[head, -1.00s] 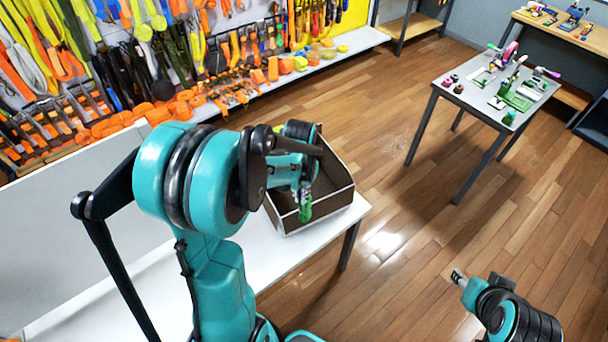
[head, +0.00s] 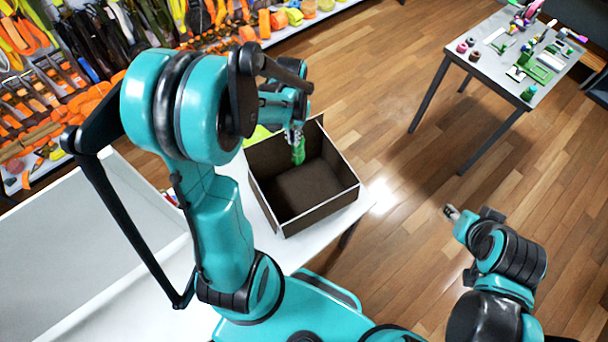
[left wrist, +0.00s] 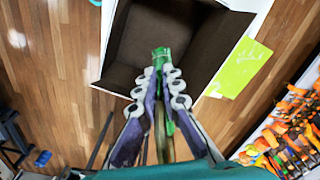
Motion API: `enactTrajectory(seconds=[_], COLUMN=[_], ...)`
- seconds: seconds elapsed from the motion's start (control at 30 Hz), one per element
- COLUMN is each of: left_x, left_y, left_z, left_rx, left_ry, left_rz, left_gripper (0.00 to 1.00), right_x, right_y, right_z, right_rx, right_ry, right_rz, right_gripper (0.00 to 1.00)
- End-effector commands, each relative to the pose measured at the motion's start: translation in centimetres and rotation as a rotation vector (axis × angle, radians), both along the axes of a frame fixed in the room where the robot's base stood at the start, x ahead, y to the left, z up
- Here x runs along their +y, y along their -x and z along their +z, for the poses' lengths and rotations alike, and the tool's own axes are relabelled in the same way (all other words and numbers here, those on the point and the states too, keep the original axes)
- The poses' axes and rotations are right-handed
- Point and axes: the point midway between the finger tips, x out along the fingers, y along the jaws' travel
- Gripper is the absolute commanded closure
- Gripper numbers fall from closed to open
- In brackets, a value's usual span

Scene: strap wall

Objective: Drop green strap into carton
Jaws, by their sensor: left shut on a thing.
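The green strap (head: 299,152) hangs from my left gripper (head: 293,135), over the inside of the open carton (head: 328,207). The carton is dark brown inside with pale edges and stands on the white table. In the left wrist view the fingers of my left gripper (left wrist: 162,85) are closed on the green strap (left wrist: 161,54), with the carton (left wrist: 125,75) beyond it. My right gripper (head: 450,212) is over the floor at the right, away from the carton; its finger opening is too small to judge.
The white table (head: 228,172) carries the carton near its right end. A yellow-green sheet (left wrist: 240,68) lies beside the carton. A grey table (head: 490,60) with several small items stands at the back right. A wall of straps (head: 110,45) runs along the back left.

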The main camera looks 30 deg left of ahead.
Motion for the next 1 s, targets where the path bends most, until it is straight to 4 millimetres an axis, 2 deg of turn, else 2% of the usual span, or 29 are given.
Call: enactTrajectory(seconds=[0.4,0.77,0.8,0.87,1.0], left_x=[0.0,0.0,0.0,0.0,0.0], left_y=[-0.1,0.0,0.0,0.0,0.0], left_z=[-5.0,-5.4,-5.4,-5.4,-5.4], left_rx=[0.0,0.0,0.0,0.0,0.0], left_ry=[0.0,0.0,0.0,0.0,0.0], left_rz=[0.0,0.0,0.0,0.0,0.0], left_gripper=[1.0,1.0,0.86,0.7,0.7], right_x=[0.0,0.0,0.0,0.0,0.0], right_y=[0.0,0.0,0.0,0.0,0.0], right_z=[-3.5,-3.8,-3.8,-3.8,-3.8], right_rx=[0.0,0.0,0.0,0.0,0.0], right_ry=[0.0,0.0,0.0,0.0,0.0], right_rz=[0.0,0.0,0.0,0.0,0.0], right_gripper=[0.6,0.6,0.6,0.6,0.6])
